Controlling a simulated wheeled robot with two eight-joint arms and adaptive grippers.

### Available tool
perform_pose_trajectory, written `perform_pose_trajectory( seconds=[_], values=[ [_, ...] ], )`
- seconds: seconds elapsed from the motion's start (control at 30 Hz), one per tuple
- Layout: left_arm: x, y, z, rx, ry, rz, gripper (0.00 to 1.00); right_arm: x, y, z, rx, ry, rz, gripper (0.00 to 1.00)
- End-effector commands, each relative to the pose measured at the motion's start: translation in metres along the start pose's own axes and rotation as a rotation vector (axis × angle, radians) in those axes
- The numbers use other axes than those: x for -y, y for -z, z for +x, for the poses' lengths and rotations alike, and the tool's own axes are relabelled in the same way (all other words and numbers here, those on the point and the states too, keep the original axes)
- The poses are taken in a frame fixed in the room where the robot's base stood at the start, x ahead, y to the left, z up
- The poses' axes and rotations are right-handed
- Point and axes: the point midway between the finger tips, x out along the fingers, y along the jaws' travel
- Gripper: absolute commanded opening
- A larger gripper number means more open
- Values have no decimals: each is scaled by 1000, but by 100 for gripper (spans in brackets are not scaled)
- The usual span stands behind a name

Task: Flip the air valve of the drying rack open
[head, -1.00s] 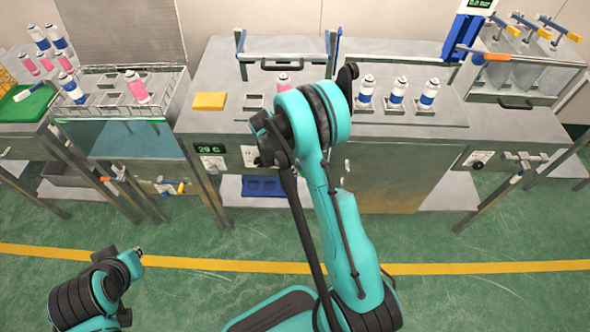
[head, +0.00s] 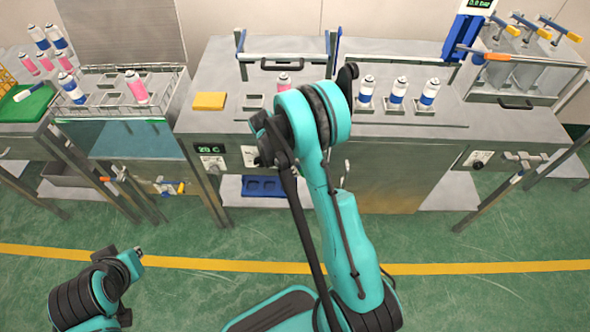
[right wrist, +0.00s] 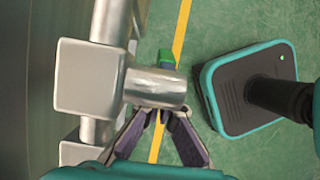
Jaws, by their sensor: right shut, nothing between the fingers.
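In the head view, a drying rack (head: 183,84) with wire walls stands at the left, holding pink and blue-white cans. A small valve with a yellow lever (head: 181,188) sits low on its front. In the right wrist view, a metal fitting (right wrist: 155,88) with a square block and pipe is close up, with a green end (right wrist: 166,60) beyond it. My right gripper (right wrist: 160,118) is shut and empty, its tips close beside or behind this fitting; contact cannot be told. In the head view my right arm hides that gripper.
A bench with a green temperature display (head: 208,149) stands in the middle. A yellow block (head: 209,101) and several cans stand on it. The green floor (head: 210,290) in front is mostly clear.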

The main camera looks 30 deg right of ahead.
Motion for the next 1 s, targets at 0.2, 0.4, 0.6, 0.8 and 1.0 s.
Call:
perform_pose_trajectory(
  seconds=[0.2,0.4,0.6,0.8,1.0],
  values=[
    [0,0,0,0,0,0,0,0,-2,-22,5,0,1,0],
    [0,0,0,0,0,0,0,0,-2,-66,5,0,0,0],
    [0,0,0,0,0,0,0,0,-1,-102,4,0,1,0],
    [0,0,0,0,0,0,0,0,0,-118,2,1,0,0],
    [0,0,0,0,0,0,0,0,1,-120,2,1,0,0]
  ],
)
